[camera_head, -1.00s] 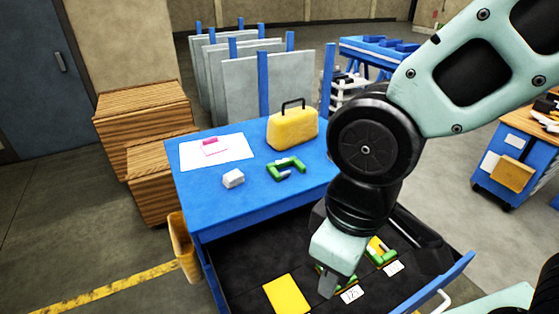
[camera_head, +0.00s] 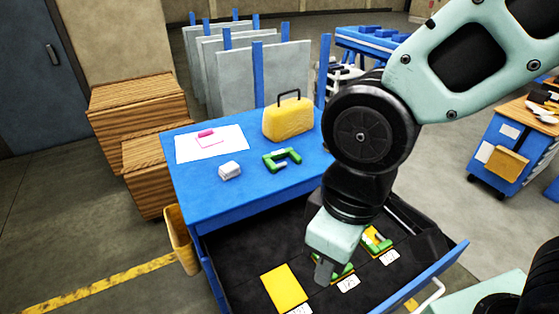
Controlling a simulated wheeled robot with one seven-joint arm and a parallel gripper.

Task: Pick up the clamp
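A green C-shaped clamp (camera_head: 283,159) lies on the blue tabletop. In the open drawer below, a second green clamp (camera_head: 347,268) lies partly hidden behind my gripper. A third green piece with yellow parts (camera_head: 376,241) lies farther right in the drawer. My gripper (camera_head: 322,274) points down into the drawer, just left of the partly hidden clamp. Its fingers are seen edge-on, so their opening and any contact with the clamp cannot be made out.
The blue workbench (camera_head: 215,205) has its dark drawer (camera_head: 245,262) pulled out. A yellow plate (camera_head: 284,289) and number labels (camera_head: 348,283) lie in it. A yellow case (camera_head: 288,119), a white block (camera_head: 230,170) and a paper sheet (camera_head: 225,143) are on top. Wooden crates (camera_head: 140,105) stand left.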

